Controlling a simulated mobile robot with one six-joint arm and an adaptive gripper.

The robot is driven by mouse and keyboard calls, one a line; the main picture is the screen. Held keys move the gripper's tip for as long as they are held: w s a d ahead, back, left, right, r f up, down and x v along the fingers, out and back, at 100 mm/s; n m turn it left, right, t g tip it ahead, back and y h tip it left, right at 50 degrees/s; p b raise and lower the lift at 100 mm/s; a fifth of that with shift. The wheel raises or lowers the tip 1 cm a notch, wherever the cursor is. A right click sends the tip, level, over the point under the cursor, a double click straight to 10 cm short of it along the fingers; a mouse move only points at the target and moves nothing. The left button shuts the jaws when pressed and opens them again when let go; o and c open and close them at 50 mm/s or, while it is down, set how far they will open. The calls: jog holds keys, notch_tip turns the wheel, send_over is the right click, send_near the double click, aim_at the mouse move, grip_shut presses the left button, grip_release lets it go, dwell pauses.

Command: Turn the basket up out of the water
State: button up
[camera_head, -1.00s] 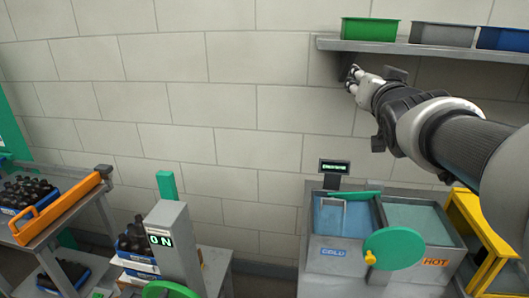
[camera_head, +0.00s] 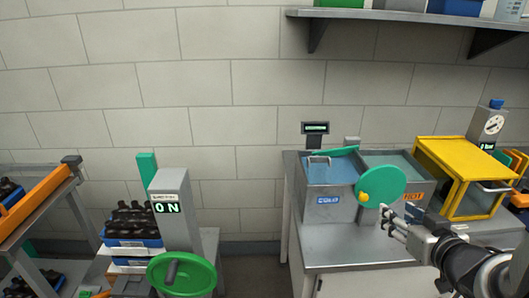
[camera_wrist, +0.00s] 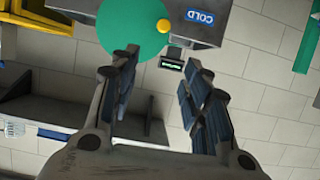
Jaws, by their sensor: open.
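A steel double bath (camera_head: 318,205) stands on a bench, with a COLD side at left and a HOT side at right, both holding bluish water. A grey wire handle, perhaps of the basket, shows at the cold side's left (camera_head: 318,162); the basket itself cannot be made out. A green disc (camera_head: 382,187) with a yellow knob (camera_head: 364,197) is on the bath's front; the disc also shows in the wrist view (camera_wrist: 125,25). My gripper (camera_head: 397,215) is open and empty, in front of the bath, just right of and below the disc. In the wrist view its fingers (camera_wrist: 160,75) are apart.
A yellow-framed box (camera_head: 465,165) stands right of the bath, with a dial device (camera_head: 487,125) behind it. A small display (camera_head: 316,128) is behind the bath. At left are a grey ON post (camera_head: 172,230), a green wheel (camera_head: 182,275) and dark bottles (camera_head: 130,220).

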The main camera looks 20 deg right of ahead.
jog(key=f, duration=0.1)
jog(key=b, duration=0.1)
send_near(365, 198)
jog(key=x, duration=0.7)
jog(key=shift+w+f, duration=0.15)
jog(key=shift+w+d+f, duration=0.1)
jog(key=shift+w, duration=0.35)
jog(key=shift+c, duration=0.5)
grip_shut()
